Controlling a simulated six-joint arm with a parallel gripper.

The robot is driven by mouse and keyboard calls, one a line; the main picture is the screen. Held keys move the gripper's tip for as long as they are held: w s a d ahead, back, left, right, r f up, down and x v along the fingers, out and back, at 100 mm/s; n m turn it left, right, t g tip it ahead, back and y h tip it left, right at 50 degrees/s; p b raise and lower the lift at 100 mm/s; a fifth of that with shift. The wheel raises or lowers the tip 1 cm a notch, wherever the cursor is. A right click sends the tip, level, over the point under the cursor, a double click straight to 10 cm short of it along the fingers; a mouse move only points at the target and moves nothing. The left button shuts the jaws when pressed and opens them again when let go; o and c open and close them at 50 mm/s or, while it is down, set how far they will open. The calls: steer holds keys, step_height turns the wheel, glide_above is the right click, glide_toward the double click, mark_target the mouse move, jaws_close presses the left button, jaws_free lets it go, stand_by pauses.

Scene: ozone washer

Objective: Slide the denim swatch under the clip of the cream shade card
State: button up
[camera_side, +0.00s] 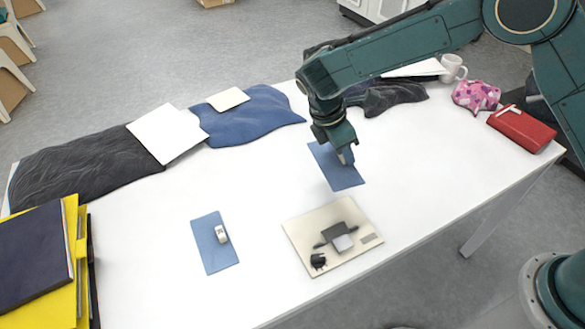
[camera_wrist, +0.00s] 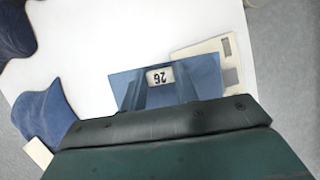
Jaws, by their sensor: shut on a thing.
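A blue denim swatch (camera_side: 344,179) is held at its upper part by my gripper (camera_side: 345,158), behind the cream shade card. The wrist view shows this swatch (camera_wrist: 205,75) with a white tag (camera_wrist: 160,77) marked 26. My gripper is shut on it, and its body hides the near edge. I cannot tell whether the swatch touches the table. The cream shade card (camera_side: 300,232) lies flat near the table's front edge, with a dark grey clip (camera_side: 343,231) and a small black piece (camera_side: 318,261) on it. The card (camera_wrist: 185,52) shows partly beyond the swatch in the wrist view.
A second blue swatch (camera_side: 211,255) with a white tag lies left of the card on the white table (camera_side: 255,180). Folded cloths (camera_side: 255,120), yellow and dark folders (camera_side: 45,260), a red case (camera_side: 522,130), a pink patterned pouch (camera_side: 476,95) and a mug (camera_side: 452,68) stand around.

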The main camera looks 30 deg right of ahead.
mark_target(328, 170)
steer(key=n, duration=0.1)
steer(key=a+n+t, duration=0.1)
steer(key=n, duration=0.1)
steer(key=a+n+t, duration=0.1)
steer(key=n, duration=0.1)
steer(key=shift+s+f, duration=0.25)
steer(key=shift+s, duration=0.15)
steer(key=n, duration=0.1)
steer(key=a+n+t+y, duration=0.1)
steer(key=n, duration=0.3)
steer(key=shift+s+a+f+t, duration=0.2)
steer(key=shift+s+t, duration=0.1)
steer(key=n, duration=0.1)
steer(key=a+n+y, duration=0.1)
steer(key=n+t, duration=0.1)
steer(key=n, duration=0.1)
steer(key=shift+s+a+f+y, duration=0.1)
steer(key=shift+s+a+y, duration=0.1)
steer(key=shift+s+y, duration=0.15)
steer(key=n, duration=0.2)
steer(key=a+n+y, duration=0.1)
steer(key=n+y, duration=0.1)
steer(key=n, duration=0.1)
steer(key=shift+s+a+f+n, duration=0.1)
steer(key=shift+s+a+n, duration=0.2)
steer(key=shift+s+a, duration=0.1)
steer(key=shift+t, duration=0.3)
steer(key=shift+f, duration=0.1)
steer(key=shift+f, duration=5.2)
steer(key=shift+f, duration=0.1)
